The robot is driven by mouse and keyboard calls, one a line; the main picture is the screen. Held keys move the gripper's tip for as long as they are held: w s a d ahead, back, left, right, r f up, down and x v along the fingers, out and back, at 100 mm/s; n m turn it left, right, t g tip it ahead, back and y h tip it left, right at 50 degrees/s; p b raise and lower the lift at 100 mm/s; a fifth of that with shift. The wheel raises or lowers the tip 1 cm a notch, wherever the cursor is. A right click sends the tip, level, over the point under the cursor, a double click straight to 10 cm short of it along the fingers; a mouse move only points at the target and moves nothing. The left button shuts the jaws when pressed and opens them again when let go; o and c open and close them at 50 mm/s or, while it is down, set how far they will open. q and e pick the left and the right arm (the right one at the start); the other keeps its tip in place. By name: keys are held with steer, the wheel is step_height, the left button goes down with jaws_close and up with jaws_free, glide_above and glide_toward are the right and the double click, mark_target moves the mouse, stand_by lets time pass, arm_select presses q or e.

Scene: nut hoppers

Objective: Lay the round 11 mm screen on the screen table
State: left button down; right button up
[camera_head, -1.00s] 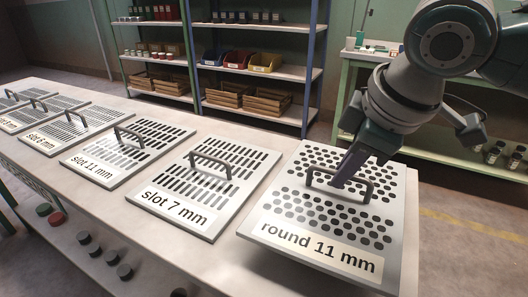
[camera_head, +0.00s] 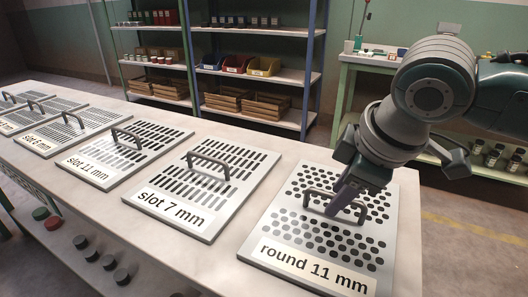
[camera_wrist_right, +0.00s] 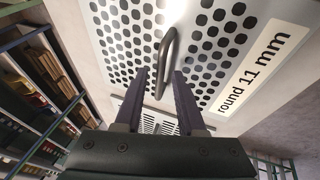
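The round 11 mm screen (camera_head: 278,250), a pale plate with round holes and a dark bar handle, lies flat on the near right end of the long pale screen table (camera_head: 222,262). Its label faces the front. My right gripper (camera_head: 342,206) is down at the handle. In the right wrist view the screen (camera_wrist_right: 118,58) fills the upper middle, and the two fingers of the gripper (camera_wrist_right: 160,75) stand apart on either side of the handle (camera_wrist_right: 168,50), with gaps showing. In the head view the gripper hides part of the handle. My left gripper is not in view.
To the left on the table lie the slot 7 mm screen (camera_head: 240,192), the slot 11 mm screen (camera_head: 142,150) and several others, each with a handle. Behind stand a shelf rack (camera_head: 256,85) with bins and crates and a green bench (camera_head: 366,58). Knobs line the table's front.

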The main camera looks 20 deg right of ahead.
steer(key=p+v, duration=0.4)
steer(key=v, duration=0.8)
steer(key=s+a+f+m+y, duration=0.2)
steer(key=s+a+f, duration=0.3)
steer(key=s+a, duration=0.25)
steer(key=s+f+m, duration=0.1)
steer(key=s, duration=0.1)
steer(key=s+d+f+m, duration=0.1)
steer(key=s+m, duration=0.1)
steer(key=s, duration=0.1)
steer(key=s+f+m+g+h, duration=0.1)
steer(key=s, duration=0.1)
steer(key=shift+s+d+m, duration=0.25)
steer(key=shift+s+m, duration=0.05)
steer(key=shift+s+d, duration=0.1)
steer(key=shift+s, duration=0.1)
